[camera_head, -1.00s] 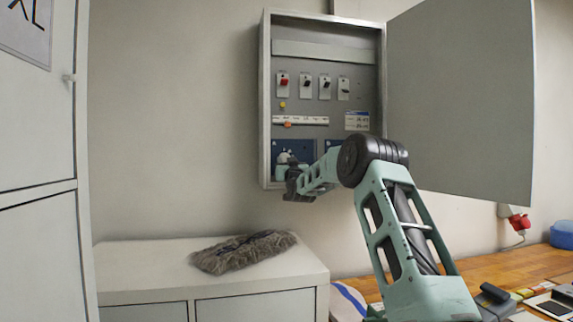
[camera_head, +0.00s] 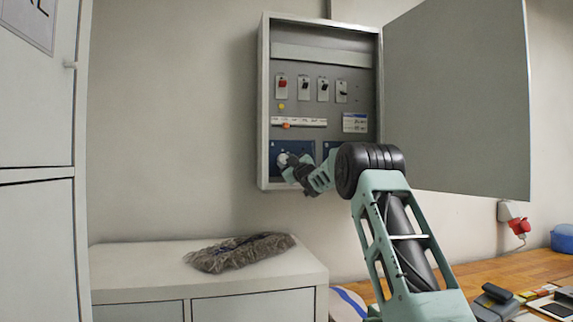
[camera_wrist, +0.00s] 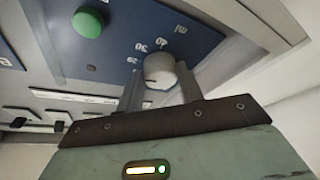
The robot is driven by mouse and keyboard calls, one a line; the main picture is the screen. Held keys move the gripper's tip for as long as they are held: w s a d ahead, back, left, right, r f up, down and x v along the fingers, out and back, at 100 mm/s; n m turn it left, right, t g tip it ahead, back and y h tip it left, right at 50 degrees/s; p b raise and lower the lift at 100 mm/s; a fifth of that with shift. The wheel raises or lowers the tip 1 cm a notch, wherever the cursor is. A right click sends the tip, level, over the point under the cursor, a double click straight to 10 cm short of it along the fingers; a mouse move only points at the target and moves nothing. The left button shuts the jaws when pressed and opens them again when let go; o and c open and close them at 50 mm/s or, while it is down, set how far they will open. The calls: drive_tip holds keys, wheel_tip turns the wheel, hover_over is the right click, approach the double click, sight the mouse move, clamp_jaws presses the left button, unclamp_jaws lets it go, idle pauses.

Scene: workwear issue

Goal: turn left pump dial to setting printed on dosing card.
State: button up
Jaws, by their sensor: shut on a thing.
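My gripper (camera_wrist: 161,82) is shut on the dial, one finger on each side. A dark line shows on the knob's side; its exact setting is not clear. In the head view my gripper (camera_head: 294,168) is at the left blue panel, low in the open cabinet. A small white and blue card (camera_head: 355,122), perhaps the dosing card, is at the cabinet's right; its print is unreadable.
The cabinet door (camera_head: 455,100) stands open to the right, beside my arm. Switches (camera_head: 304,88) and a labelled strip (camera_head: 299,121) are above the pump panels. A green button (camera_wrist: 88,22) is near the dial. A grey mop head (camera_head: 240,252) lies on the low cupboard (camera_head: 130,262).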

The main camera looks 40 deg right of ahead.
drive_tip(key=shift+n+y, duration=0.3)
drive_tip(key=shift+n, duration=0.1)
drive_tip(key=o, duration=1)
drive_tip(key=b+v, duration=0.7)
drive_tip(key=v, duration=1)
drive_tip(key=shift+s+a, duration=0.2)
